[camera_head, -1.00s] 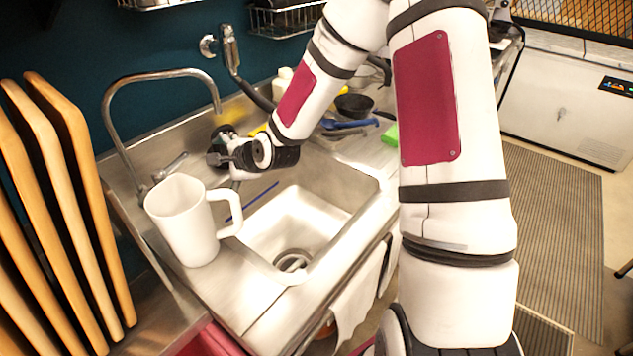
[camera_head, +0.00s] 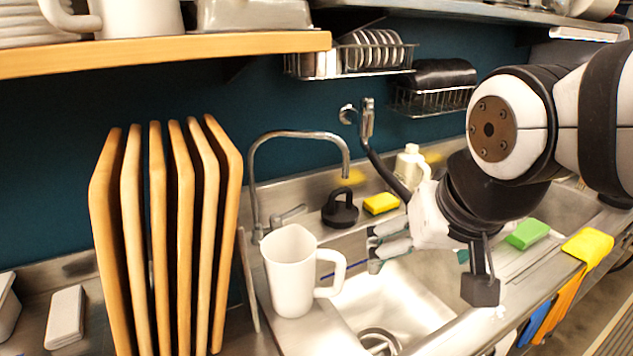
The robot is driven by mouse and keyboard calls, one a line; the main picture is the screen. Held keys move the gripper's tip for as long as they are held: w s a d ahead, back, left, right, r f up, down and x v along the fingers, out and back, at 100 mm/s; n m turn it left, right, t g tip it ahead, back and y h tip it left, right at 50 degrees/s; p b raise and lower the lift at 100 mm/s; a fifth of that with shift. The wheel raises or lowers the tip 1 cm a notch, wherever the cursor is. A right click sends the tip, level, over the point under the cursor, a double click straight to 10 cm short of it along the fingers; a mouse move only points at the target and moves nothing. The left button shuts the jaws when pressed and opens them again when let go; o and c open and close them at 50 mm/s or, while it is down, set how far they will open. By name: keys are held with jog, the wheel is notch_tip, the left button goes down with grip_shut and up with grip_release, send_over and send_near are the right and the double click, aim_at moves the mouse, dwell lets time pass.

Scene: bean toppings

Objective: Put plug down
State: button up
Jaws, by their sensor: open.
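The black plug (camera_head: 340,210) with its loop handle stands upright on the metal ledge behind the sink (camera_head: 405,300), between the faucet (camera_head: 285,135) and a yellow sponge (camera_head: 381,203). My gripper (camera_head: 375,246) is open and empty, in front of and to the right of the plug, above the back of the basin. Its fingers point left, toward the white mug (camera_head: 292,270), and show apart from the plug. The drain (camera_head: 380,341) at the bottom of the basin is partly cut off by the picture edge.
The white mug stands at the sink's left edge, close to my fingertips. Upright wooden boards (camera_head: 160,240) stand left. A soap bottle (camera_head: 412,165) stands behind my arm. A green sponge (camera_head: 527,233) and yellow cloth (camera_head: 587,246) lie right. A wooden shelf (camera_head: 200,44) hangs above.

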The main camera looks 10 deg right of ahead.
jog(key=s, duration=0.2)
jog(key=s+n, duration=0.2)
jog(key=s, duration=0.1)
jog(key=shift+s+a+r+g+y, duration=0.1)
jog(key=shift+s+r+g+y, duration=0.2)
jog(key=shift+s+y, duration=0.1)
